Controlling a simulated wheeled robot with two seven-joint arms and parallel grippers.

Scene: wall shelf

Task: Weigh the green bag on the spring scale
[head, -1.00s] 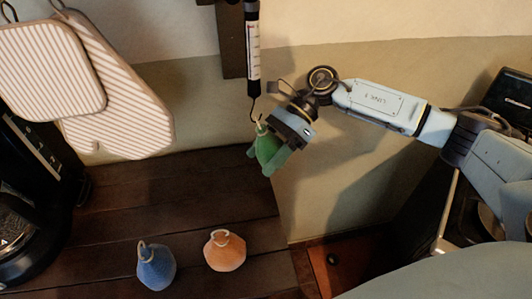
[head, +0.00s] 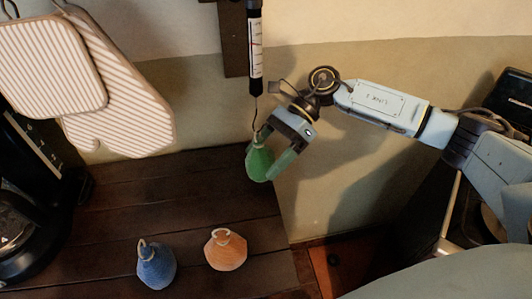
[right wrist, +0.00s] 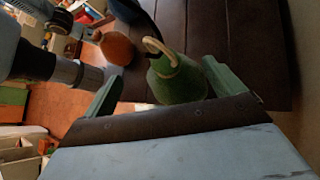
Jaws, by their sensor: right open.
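The green bag (head: 259,164) hangs below the spring scale (head: 255,55), its neck at the scale's hook (head: 256,125). The loop appears to be on the hook, though the contact is small and partly covered by my gripper. My right gripper (head: 272,158) is open, with its green fingers on either side of the bag. In the right wrist view the bag (right wrist: 180,82) stands between the spread fingers, with gaps visible beside it, and its pale loop points up. My left gripper is not in view.
A blue bag (head: 156,268) and an orange bag (head: 226,252) stand on the dark wooden counter (head: 110,225). Striped oven mitts (head: 125,110) hang at the left above a black coffee maker (head: 25,215). The wall is close behind the scale.

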